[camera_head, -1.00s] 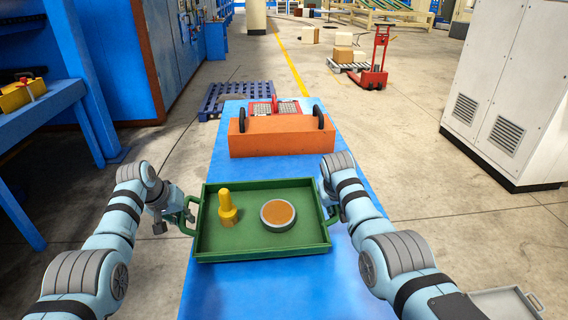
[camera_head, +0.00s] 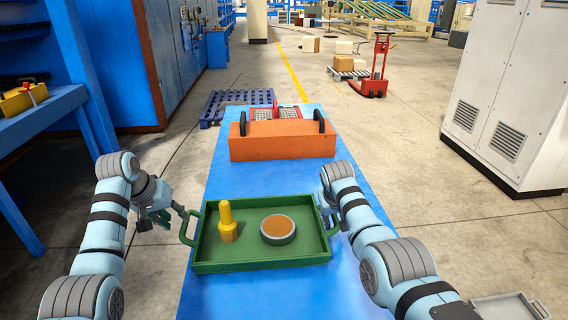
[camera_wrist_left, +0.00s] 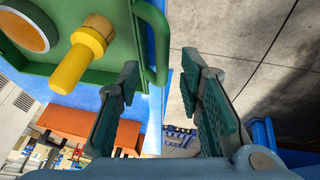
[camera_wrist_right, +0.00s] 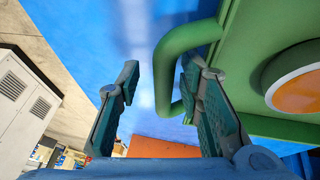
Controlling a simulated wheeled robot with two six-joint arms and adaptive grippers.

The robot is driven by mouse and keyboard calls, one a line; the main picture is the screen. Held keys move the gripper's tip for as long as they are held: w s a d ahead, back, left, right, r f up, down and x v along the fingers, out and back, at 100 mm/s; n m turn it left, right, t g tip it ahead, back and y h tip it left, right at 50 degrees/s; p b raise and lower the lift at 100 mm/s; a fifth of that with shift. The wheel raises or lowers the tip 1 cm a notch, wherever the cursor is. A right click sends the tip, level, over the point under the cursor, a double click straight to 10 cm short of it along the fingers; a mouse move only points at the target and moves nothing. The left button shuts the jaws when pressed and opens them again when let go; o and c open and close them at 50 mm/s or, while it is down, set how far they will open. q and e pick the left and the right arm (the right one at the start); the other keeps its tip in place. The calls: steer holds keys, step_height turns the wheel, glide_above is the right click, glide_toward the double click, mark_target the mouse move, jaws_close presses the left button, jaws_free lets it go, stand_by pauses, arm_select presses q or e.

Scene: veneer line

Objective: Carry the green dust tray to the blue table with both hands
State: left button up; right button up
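The green dust tray (camera_head: 262,262) rests level on the blue table (camera_head: 330,290), with a loop handle on each side. It carries a yellow peg-like piece (camera_head: 227,222) and a round grey tin with brown contents (camera_head: 278,229). My left gripper (camera_head: 166,216) is open and empty, just left of the tray's left handle (camera_head: 187,229). In the left wrist view that handle (camera_wrist_left: 158,45) lies beyond the fingers, apart from them. My right gripper (camera_wrist_right: 158,72) is open, with the right handle (camera_wrist_right: 168,75) between or just beyond its fingertips; contact is unclear.
An orange box with black handles (camera_head: 282,141) stands on the table behind the tray, with a red item (camera_head: 280,113) beyond it. A blue pallet (camera_head: 235,102) lies on the floor past the table. A grey cabinet (camera_head: 505,95) stands right, a blue workbench (camera_head: 40,120) left.

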steer(key=shift+s+r, duration=0.1)
steer(key=shift+r, duration=0.15)
arm_select(q)
steer(key=v, duration=0.5)
steer(key=shift+s+r, duration=0.15)
steer(key=shift+r, duration=0.15)
arm_select(e)
steer(key=v, duration=1.1)
steer(key=shift+r, duration=0.3)
steer(key=shift+s, duration=0.1)
